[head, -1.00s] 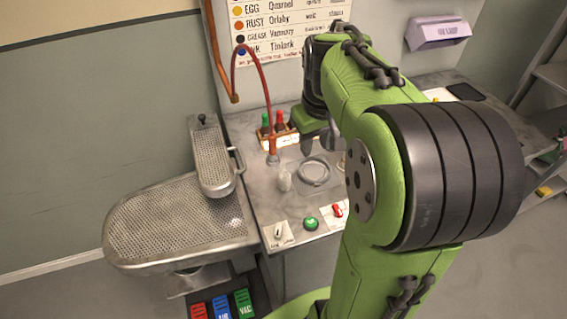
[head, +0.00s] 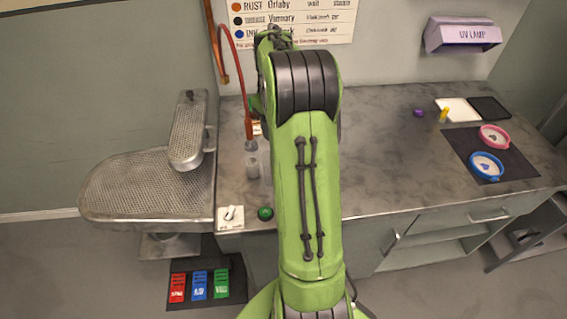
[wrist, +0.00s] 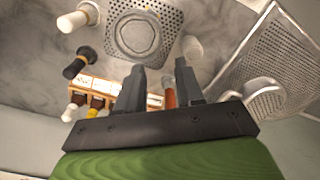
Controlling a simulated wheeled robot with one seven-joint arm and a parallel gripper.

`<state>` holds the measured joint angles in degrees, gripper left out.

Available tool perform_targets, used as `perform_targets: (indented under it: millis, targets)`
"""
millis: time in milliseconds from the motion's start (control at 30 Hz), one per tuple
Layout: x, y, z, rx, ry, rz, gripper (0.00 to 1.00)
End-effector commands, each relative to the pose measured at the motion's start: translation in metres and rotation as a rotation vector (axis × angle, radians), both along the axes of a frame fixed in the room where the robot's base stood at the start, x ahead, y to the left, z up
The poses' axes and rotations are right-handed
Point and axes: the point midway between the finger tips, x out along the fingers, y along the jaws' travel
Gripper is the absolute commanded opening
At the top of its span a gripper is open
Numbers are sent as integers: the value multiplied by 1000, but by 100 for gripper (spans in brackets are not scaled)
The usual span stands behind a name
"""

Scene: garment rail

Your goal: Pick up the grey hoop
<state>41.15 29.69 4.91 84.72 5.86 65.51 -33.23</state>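The grey hoop (wrist: 138,34) shows in the wrist view as a pale grey ring near the top, on a perforated grey square. In the head view my arm hides it. My gripper (wrist: 158,84) shows in the wrist view with its two dark fingers apart and nothing between them. The hoop lies beyond the fingertips, clear of them. In the head view my gripper is hidden behind my green arm.
A rack of bottles (wrist: 98,92) and two loose bottles stand around the fingers in the wrist view. A steel perforated board (head: 150,185) is left of the worktop. Pink (head: 494,137) and blue (head: 486,166) hoops lie on a dark mat at right. The worktop's middle right is clear.

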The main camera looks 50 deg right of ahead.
Motion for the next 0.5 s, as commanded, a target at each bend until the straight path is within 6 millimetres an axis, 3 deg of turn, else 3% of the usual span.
perform_targets:
  millis: [300,500]
  targets:
    - [-1,1,-81,4,4,0,37]
    - [0,1,-106,2,3,-1,37]
